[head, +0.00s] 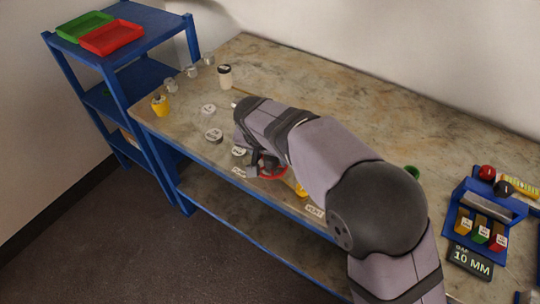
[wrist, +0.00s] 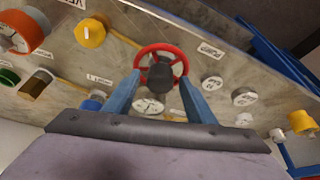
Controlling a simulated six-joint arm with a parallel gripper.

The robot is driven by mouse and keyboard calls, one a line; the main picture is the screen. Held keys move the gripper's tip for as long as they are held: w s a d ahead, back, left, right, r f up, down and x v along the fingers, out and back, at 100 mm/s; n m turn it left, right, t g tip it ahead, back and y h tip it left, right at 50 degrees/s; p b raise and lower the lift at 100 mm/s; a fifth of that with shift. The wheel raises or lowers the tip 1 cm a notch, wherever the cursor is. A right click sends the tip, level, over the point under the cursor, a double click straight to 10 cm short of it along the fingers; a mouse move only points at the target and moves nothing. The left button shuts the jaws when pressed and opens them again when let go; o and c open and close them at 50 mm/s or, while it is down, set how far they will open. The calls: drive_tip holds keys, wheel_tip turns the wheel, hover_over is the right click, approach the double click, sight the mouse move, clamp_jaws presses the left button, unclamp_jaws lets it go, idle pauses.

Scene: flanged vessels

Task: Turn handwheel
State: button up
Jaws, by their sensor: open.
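The red handwheel (wrist: 161,65) with a dark hub shows in the wrist view, between and just beyond my fingertips. In the head view only part of its red rim (head: 271,174) shows below my arm; the rest is hidden. My gripper (wrist: 159,83) is open, with one blue finger on each side of the wheel's lower part. Nothing is held between the fingers. I cannot tell whether the fingertips touch the rim. A white dial (wrist: 149,105) sits just below the wheel in the wrist view.
A blue rack with coloured blocks (head: 481,228) stands at the right. A blue shelf (head: 142,75) with green and red trays stands at the left. The back of the bench is clear.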

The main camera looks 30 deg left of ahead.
sight(266, 174)
drive_tip(key=b+v, duration=0.1)
drive_tip(key=v, duration=0.6)
drive_tip(key=shift+r, duration=0.15)
drive_tip(key=shift+s, duration=0.15)
idle(0.3)
drive_tip(key=s+d+f+n+g, duration=0.2)
drive_tip(key=s+d+f+n, duration=0.2)
drive_tip(key=s+f+n, duration=0.35)
drive_tip(key=s+d+f+n+g+h+p, duration=0.15)
drive_tip(key=d+f, duration=0.35)
drive_tip(key=d, duration=0.5)
drive_tip(key=s+d+r+m+g+p, duration=0.1)
drive_tip(key=d+r+m+p, duration=0.15)
drive_tip(key=d, duration=0.65)
drive_tip(key=s+d+r+m+g+p, duration=0.1)
drive_tip(key=d+m, duration=0.2)
drive_tip(key=d, duration=0.7)
drive_tip(key=w+d+r+m+t+p, duration=0.1)
drive_tip(key=w+d+r+m+p, duration=0.2)
drive_tip(key=d+r+m, duration=0.3)
drive_tip(key=d+r+p, duration=0.1)
drive_tip(key=d, duration=0.4)
drive_tip(key=shift+r, duration=0.25)
